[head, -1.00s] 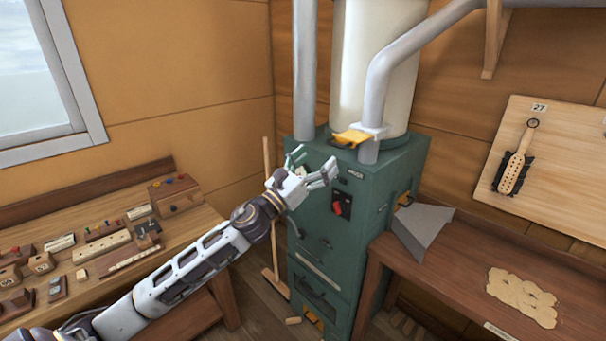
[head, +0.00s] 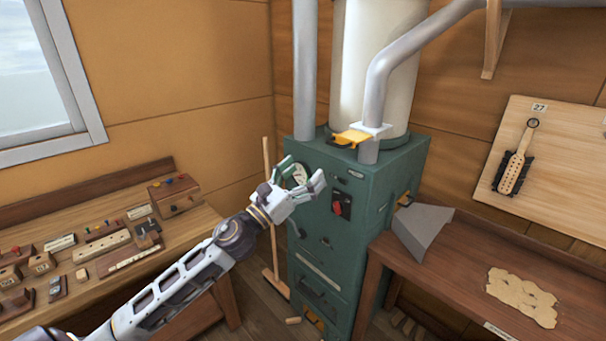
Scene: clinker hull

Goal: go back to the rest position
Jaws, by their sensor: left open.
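My left gripper (head: 301,180) is open and empty in the head view. It is in front of the upper front of the green machine cabinet (head: 364,163), near a round white gauge (head: 298,174) that it partly covers. I cannot tell whether a fingertip touches the cabinet. A red and black switch (head: 341,204) is to the right of the fingers. A yellow lever (head: 351,137) sits on the pipe fitting above. My right gripper is not in view.
A wooden bench (head: 190,228) with several small blocks and devices is at left. A broom (head: 270,205) leans between bench and cabinet. At right, a brown table (head: 455,270) holds a grey scoop-like piece (head: 422,230) and tan cut-out shapes (head: 522,296). A brush hangs on a board (head: 550,150).

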